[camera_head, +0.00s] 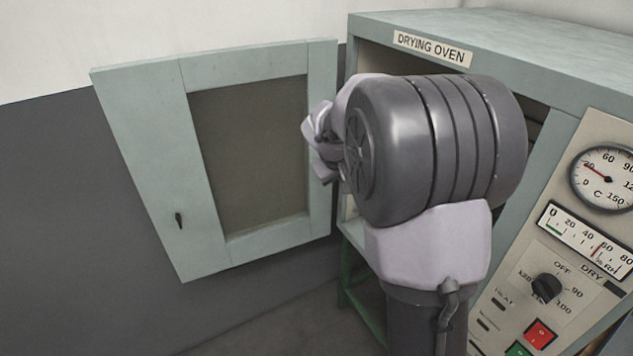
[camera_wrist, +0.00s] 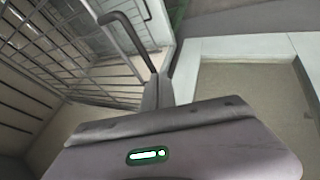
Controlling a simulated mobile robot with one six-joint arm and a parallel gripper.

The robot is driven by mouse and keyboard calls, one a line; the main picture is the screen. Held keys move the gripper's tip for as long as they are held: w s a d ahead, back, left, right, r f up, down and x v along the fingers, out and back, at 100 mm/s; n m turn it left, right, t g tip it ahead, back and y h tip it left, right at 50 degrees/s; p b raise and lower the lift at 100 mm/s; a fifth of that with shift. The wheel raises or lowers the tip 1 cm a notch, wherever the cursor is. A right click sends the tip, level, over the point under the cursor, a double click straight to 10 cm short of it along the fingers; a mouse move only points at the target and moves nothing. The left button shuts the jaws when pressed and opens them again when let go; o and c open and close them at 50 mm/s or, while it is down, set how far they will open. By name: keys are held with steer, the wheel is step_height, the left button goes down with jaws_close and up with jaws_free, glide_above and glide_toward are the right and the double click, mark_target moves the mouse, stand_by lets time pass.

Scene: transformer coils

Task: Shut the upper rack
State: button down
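The drying oven (camera_head: 490,32) stands open in the head view, its door (camera_head: 140,160) swung out to the left. My arm covers most of the opening and hides the racks there. In the wrist view, a wire rack (camera_wrist: 52,42) is at the upper left, with more bars behind it. A dark bent bar (camera_wrist: 132,38), which looks like a rack handle, reaches down to my gripper (camera_wrist: 157,90). The fingers look close together at its lower end; whether they grip it is unclear. In the head view my gripper (camera_head: 320,145) is between the door and the opening, partly hidden.
The oven's control panel (camera_head: 540,265), with dials, a knob and buttons, is right of my arm. The door's frame (camera_wrist: 240,46) and window are close on the right in the wrist view. A green stand (camera_head: 350,290) is below the oven.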

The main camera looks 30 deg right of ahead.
steer(key=d+p, duration=0.2)
steer(key=d, duration=0.2)
steer(key=d+p, duration=0.2)
steer(key=d, duration=0.3)
steer(key=d+p, duration=0.2)
steer(key=d, duration=0.3)
steer(key=shift+w+d+p, duration=0.15)
steer(key=shift+w+p, duration=0.1)
steer(key=shift+p, duration=0.05)
